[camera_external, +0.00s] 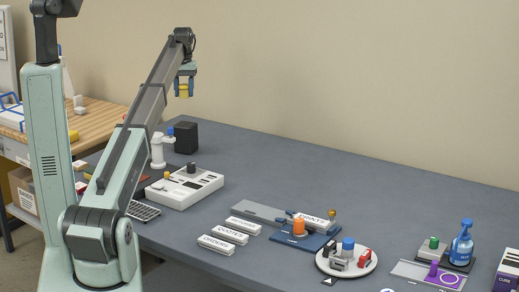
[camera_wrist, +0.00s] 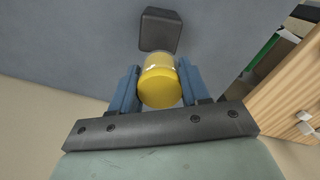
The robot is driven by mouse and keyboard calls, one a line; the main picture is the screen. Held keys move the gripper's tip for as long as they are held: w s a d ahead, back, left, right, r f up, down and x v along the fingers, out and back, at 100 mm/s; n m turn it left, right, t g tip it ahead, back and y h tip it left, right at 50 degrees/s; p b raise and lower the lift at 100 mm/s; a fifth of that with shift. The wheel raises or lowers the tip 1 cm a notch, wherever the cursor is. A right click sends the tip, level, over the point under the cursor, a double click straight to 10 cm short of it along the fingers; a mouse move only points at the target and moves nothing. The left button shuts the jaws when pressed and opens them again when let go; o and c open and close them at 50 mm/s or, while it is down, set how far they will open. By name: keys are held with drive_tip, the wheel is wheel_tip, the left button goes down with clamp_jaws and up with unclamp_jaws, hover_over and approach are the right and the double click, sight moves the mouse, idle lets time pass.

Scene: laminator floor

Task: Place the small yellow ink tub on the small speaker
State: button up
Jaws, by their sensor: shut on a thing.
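The small yellow ink tub (camera_wrist: 160,82) is between the blue fingers of my gripper (camera_wrist: 158,88) in the wrist view. My gripper (camera_external: 184,88) is shut on the tub, which also shows as a yellow bit (camera_external: 184,91) in the external view. It is held high above the table. The small speaker looks to be the black box (camera_external: 186,137) at the table's back left, below my gripper. In the wrist view the dark box (camera_wrist: 160,30) lies beyond the tub, apart from it. Its visible face is bare.
Farther right are label blocks (camera_external: 229,231), a round white tray (camera_external: 347,270) and a blue spray bottle (camera_external: 461,243).

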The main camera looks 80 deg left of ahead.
sight(185, 124)
drive_tip(key=m, duration=0.4)
drive_tip(key=shift+d, duration=0.1)
drive_tip(key=shift+f, duration=4.95)
drive_tip(key=shift+f, duration=0.1)
drive_tip(key=o, duration=1.1)
drive_tip(key=shift+c, duration=0.2)
wheel_tip(185, 124, up, 12)
drive_tip(key=shift+r, duration=0.1)
drive_tip(key=shift+w, duration=0.1)
